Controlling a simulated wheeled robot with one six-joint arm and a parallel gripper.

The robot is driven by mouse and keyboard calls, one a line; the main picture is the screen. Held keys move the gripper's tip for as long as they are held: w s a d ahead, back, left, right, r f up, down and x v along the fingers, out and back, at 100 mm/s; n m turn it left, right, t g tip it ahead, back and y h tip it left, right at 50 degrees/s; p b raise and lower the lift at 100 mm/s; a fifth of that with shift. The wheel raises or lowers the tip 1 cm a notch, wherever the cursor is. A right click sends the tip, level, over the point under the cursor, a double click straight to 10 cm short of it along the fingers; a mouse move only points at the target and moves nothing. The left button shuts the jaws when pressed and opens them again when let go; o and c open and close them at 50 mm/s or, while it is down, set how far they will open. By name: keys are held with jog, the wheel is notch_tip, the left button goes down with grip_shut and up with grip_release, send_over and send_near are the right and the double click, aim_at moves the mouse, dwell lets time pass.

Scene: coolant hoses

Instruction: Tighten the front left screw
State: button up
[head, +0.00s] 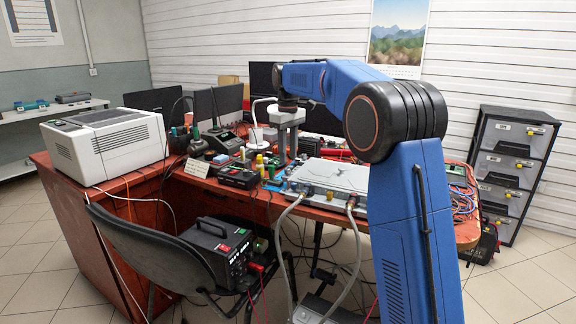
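A flat light-grey unit (335,176) lies on the red desk near its front edge. Two grey hoses (357,250) run from fittings on its front side down toward the floor. The front left screw is too small to make out, and I see no screwdriver clearly. My blue arm reaches over the desk from the right. My gripper (288,150) points down above the desk, behind and left of the unit's back left corner in the picture. It looks apart from the unit. Its fingers are too small to tell their opening or whether they hold something.
Small bottles (260,165) and a black instrument (238,177) crowd the desk left of the unit. A white printer (108,143) stands at the left. A chair (150,250) bearing a black power supply (222,248) stands in front. Grey drawers (512,165) stand at right.

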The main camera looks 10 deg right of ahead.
aim_at(288, 169)
jog(key=shift+f, duration=2.25)
grip_shut()
